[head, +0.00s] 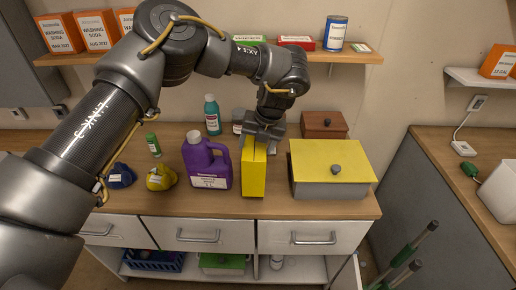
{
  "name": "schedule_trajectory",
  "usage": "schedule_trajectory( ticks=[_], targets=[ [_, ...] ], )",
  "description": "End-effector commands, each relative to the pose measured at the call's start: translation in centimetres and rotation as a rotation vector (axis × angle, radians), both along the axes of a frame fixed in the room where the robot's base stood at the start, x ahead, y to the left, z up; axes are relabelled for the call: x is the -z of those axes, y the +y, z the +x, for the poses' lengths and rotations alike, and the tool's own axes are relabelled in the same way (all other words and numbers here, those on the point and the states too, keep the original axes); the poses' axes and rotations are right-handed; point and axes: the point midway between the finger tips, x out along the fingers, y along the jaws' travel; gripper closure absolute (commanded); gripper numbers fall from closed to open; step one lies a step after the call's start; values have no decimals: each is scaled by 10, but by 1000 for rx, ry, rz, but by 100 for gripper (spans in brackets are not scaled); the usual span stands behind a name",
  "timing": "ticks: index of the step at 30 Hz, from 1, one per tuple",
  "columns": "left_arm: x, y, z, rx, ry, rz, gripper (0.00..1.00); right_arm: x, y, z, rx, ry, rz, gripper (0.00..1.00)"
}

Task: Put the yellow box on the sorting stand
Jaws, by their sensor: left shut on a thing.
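The yellow box (253,172) stands upright on the wooden counter, near its front edge, or just above it; I cannot tell which. My left gripper (262,136) comes down on it from above and is shut on its top part. Gripper and arm hide part of the box's top. A grey stand-like box with a yellow lid (330,160) and a dark knob is to the right of the yellow box. I cannot tell whether it is the sorting stand. My right gripper is not in view.
A purple jug (207,163) stands close to the left of the yellow box. A teal bottle (212,115) and a brown box (323,125) stand farther back. Blue (121,175) and yellow (161,177) items lie at left. A shelf (345,56) runs along the wall.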

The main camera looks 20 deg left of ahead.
Motion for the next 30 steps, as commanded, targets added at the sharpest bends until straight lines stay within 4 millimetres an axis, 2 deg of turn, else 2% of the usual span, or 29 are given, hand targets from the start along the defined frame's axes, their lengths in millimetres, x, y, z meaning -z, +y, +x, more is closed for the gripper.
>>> schedule_trajectory(
  ticks=[8,17,25,26,30],
  targets=[
    [5,-1,5,0,-2,1,100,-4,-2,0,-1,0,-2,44],
    [39,-2,8,1,-1,0,100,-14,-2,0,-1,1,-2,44],
    [41,-1,8,1,-2,0,100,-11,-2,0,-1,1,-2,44],
    [41,-1,8,1,-1,0,31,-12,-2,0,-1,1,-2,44],
    [41,-2,8,1,-1,0,12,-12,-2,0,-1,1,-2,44]
  ],
)
